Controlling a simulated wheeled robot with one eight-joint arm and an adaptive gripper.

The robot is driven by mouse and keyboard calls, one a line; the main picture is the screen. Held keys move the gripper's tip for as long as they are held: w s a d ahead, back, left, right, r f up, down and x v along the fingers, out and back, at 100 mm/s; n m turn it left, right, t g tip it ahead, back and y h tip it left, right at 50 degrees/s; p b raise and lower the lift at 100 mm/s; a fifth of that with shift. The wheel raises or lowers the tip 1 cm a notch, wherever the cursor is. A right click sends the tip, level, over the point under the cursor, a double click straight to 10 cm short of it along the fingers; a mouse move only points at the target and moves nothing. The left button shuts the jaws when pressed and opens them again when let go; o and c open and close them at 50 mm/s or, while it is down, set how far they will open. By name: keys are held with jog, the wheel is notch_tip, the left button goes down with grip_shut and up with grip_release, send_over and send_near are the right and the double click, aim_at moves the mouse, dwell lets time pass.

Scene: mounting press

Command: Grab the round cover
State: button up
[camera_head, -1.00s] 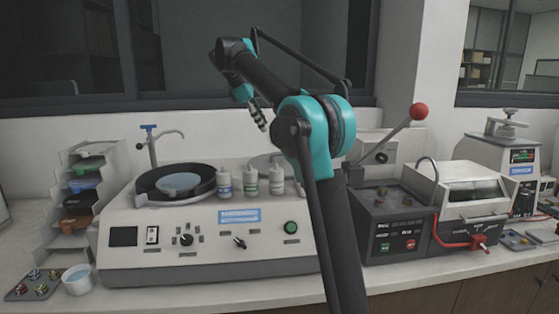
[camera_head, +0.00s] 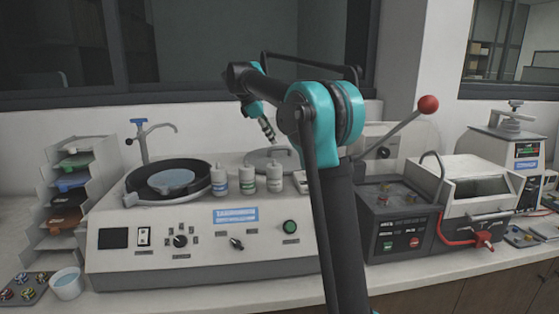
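A round grey cover (camera_head: 285,156) with an arched handle lies on the right side of the white grinding machine (camera_head: 170,258), behind several small bottles. Bottles and my arm hide part of it. My gripper (camera_head: 269,136) is small in view, just above the cover's handle and pointing down to the right. A gap to the handle is hard to judge. The gripper's fingers are too small and blurred to show whether they are open or shut.
White bottles (camera_head: 247,180) stand in front of the cover. A faucet (camera_head: 143,138) and a dark round basin (camera_head: 135,188) are to the left. A dark press box (camera_head: 392,222) with a red-knobbed lever (camera_head: 428,104) stands right of my arm.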

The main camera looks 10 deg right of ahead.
aim_at(278, 147)
jog(key=shift+x, duration=2.9)
jog(key=shift+r, duration=0.1)
jog(key=shift+c, duration=0.4)
grip_shut()
